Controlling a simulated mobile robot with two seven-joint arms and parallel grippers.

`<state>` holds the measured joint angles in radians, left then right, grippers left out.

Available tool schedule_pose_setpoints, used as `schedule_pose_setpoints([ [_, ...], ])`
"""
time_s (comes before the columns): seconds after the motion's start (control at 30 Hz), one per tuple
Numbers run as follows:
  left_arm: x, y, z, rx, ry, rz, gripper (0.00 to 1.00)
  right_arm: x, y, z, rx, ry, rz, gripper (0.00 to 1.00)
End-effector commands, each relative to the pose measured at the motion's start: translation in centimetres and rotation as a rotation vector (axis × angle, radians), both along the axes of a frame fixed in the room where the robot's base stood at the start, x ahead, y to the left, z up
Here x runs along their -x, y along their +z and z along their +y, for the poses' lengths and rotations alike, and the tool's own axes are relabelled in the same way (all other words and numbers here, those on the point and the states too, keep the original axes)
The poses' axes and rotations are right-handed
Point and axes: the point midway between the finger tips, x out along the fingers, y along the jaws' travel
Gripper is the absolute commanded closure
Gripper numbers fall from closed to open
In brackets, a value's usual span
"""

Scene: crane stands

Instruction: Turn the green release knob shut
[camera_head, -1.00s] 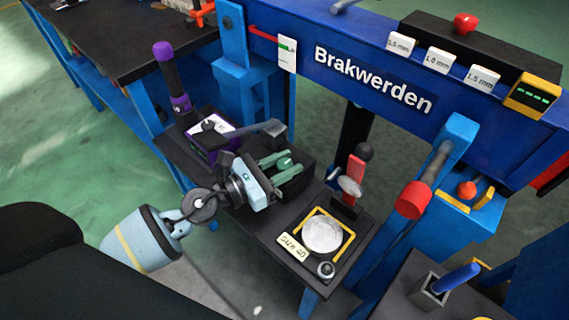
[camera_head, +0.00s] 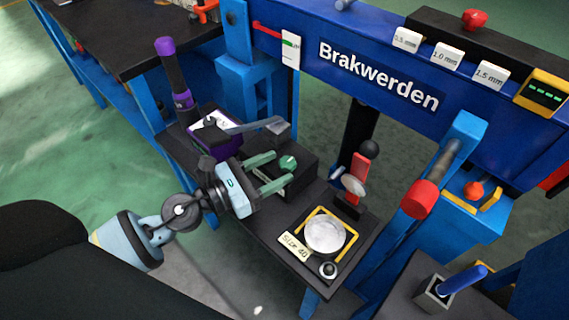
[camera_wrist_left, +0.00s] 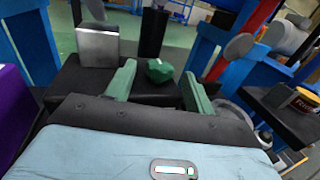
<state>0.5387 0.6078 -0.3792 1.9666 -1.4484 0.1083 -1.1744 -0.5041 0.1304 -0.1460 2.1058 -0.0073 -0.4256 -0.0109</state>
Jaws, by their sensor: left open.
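The green release knob (camera_head: 288,162) sits on top of a dark block (camera_head: 303,157) on the bench. It also shows in the left wrist view (camera_wrist_left: 159,70), ahead of my fingers and between their lines. My left gripper (camera_head: 272,172) is open, its two green fingers pointing at the knob from the left. In the left wrist view my left gripper (camera_wrist_left: 158,85) has a finger on each side, with the knob a little beyond the tips and no contact visible. My right gripper is not in view.
A grey metal lever (camera_head: 258,127) with a flat end lies close behind the gripper. A purple device (camera_head: 215,133) stands left of it. A red lever with a black ball (camera_head: 357,170) and a round white disc (camera_head: 325,235) are to the right.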

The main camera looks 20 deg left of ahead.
Motion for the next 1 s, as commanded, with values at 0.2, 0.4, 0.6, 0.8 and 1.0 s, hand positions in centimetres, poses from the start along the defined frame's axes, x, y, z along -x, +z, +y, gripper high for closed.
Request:
schedule_pose_setpoints([
  [0.2, 2.4, -0.3, 1.7, 0.000, 0.000, 0.004, 0.47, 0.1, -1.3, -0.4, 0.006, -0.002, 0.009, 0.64],
  [0.4, 3.3, -0.1, 2.3, 0.000, -0.001, 0.001, 0.47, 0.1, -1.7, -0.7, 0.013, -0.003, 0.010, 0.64],
  [0.6, 3.3, 0.0, 2.4, 0.000, -0.001, 0.000, 0.47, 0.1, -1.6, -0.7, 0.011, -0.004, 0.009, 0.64],
  [0.8, 3.3, 0.0, 2.3, 0.000, -0.001, 0.000, 0.47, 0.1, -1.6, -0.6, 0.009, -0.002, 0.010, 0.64],
  [1.0, 3.3, 0.0, 2.3, 0.001, -0.001, 0.001, 0.47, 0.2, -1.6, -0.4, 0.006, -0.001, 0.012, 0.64],
])
